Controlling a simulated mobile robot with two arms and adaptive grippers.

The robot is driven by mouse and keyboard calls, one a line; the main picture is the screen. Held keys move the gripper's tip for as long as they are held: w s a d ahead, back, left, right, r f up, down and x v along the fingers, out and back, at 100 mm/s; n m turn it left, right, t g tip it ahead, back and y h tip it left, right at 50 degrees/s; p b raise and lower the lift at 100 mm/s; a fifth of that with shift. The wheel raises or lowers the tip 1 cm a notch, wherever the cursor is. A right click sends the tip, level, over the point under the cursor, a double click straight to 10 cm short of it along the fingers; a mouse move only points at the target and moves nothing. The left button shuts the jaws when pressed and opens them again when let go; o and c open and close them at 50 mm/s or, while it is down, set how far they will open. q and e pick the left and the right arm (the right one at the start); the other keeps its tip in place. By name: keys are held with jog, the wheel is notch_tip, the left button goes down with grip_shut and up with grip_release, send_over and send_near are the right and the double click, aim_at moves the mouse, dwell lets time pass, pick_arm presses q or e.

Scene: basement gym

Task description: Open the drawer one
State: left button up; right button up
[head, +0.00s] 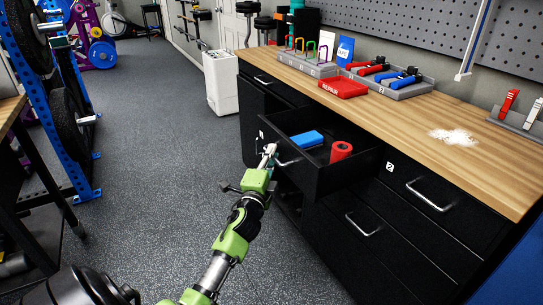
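The open drawer (323,177) is black and sticks out from the workbench, left of the drawer labelled 2. A small white label shows at its left front edge, too small to read surely. A blue block (306,140) and a red roll (341,151) lie inside. Its metal handle (287,162) is on the front face. My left gripper (269,152) is at the left end of this handle, at the drawer front. Its fingers are too small to tell whether they close on the handle. My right gripper is not in view.
The wooden worktop (410,125) holds a red case (343,87), a tray of red and blue tools (390,82) and white powder (455,137). The closed drawer labelled 2 (440,215) is on the right. A blue rack (70,130) stands left. Grey floor between is clear.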

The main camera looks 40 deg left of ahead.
pick_arm(q)
jog(key=v, duration=1.2)
jog(key=shift+f, duration=0.15)
